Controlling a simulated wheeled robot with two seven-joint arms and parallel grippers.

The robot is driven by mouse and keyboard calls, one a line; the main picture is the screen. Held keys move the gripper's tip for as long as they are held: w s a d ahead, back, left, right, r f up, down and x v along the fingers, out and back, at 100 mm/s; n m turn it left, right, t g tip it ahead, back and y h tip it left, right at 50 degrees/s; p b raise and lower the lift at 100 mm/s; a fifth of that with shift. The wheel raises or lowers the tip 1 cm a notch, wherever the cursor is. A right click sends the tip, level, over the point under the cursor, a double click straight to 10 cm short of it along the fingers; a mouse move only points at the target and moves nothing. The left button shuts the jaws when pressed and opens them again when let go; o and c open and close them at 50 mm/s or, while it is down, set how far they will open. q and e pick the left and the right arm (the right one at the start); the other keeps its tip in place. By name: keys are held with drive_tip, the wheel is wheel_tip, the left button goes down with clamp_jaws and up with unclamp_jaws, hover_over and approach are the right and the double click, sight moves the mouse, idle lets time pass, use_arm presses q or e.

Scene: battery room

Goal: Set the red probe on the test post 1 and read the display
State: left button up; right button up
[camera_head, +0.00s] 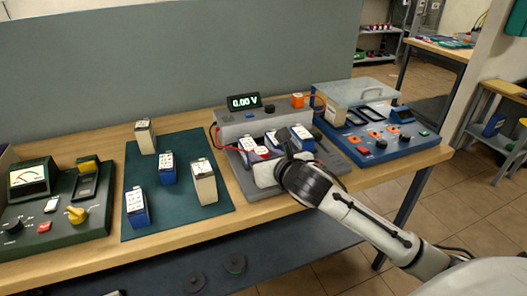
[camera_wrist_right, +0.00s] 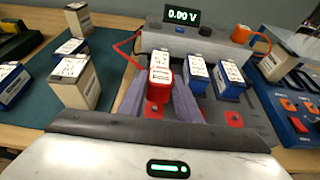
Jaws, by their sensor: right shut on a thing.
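My right gripper (camera_head: 268,168) is over the front of the grey tester (camera_head: 240,127). In the right wrist view its two grey-purple fingers (camera_wrist_right: 160,96) are shut on the red probe (camera_wrist_right: 160,88), which has a pale label on its top. A red wire (camera_wrist_right: 127,52) runs from the tester toward it. A white-topped battery stands just behind the probe. I cannot make out which spot is test post 1, nor whether the probe touches anything below. The display (camera_head: 243,101) reads 0.00 V; it also shows in the wrist view (camera_wrist_right: 182,16). My left gripper is out of view.
Two blue batteries (camera_wrist_right: 197,75) stand on the tester, right of the probe. Several batteries stand on the green mat (camera_head: 180,218) to the left. A blue unit (camera_head: 378,153) with orange switches is close on the right. An orange block (camera_wrist_right: 241,33) sits on the tester's back right.

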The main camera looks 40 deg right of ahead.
wheel_tip(320, 180, down, 3)
drive_tip(key=shift+f+b, duration=0.1)
drive_tip(key=shift+b, duration=1.15)
drive_tip(key=shift+f+b, duration=0.5)
drive_tip(key=shift+b, duration=0.1)
drive_tip(key=shift+r, duration=0.15)
drive_tip(key=shift+p, duration=0.65)
drive_tip(key=shift+s+p, duration=0.1)
drive_tip(key=shift+p, duration=0.45)
